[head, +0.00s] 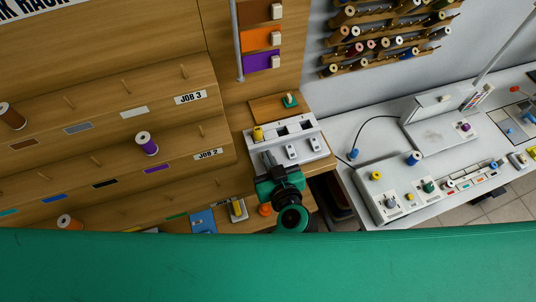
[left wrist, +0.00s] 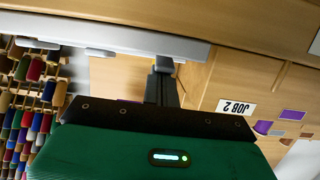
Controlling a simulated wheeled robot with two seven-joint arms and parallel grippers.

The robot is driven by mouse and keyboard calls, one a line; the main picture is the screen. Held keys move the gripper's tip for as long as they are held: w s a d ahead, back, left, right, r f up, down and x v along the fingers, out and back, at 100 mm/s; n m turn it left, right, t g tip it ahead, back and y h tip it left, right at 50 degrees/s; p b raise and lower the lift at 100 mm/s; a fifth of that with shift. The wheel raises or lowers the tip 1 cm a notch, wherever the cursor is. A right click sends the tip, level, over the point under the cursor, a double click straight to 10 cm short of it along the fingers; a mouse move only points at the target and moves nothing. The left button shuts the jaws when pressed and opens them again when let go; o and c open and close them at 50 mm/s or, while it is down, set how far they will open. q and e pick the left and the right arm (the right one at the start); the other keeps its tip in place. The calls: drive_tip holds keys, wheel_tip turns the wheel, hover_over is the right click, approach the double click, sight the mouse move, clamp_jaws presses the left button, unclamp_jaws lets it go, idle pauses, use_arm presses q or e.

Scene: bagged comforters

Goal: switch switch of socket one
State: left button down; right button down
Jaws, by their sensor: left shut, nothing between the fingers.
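A white socket strip (head: 290,141) sits on the wooden bench in the head view, with dark socket openings and small pale switches (head: 291,152) along its near side. A yellow plug (head: 258,134) stands at its left end. I cannot read which socket is numbered one. My left gripper (head: 268,158) is shut and empty, its fingertips at the near left edge of the strip. In the left wrist view the closed fingers (left wrist: 164,66) reach a long pale bar (left wrist: 110,36), likely the strip's edge. Whether they touch a switch is unclear. My right gripper is out of view.
A wooden rack (head: 110,120) with pegs, spools and JOB labels fills the left. A wooden block with a green knob (head: 290,101) lies behind the strip. An orange knob (head: 265,209) and a blue piece (head: 202,221) are near my arm. A white worktable (head: 350,130) stands right.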

use_arm(q)
drive_tip(key=p+v, duration=0.7)
drive_tip(key=v, duration=0.4)
drive_tip(key=shift+s, duration=0.25)
drive_tip(key=shift+r, duration=0.1)
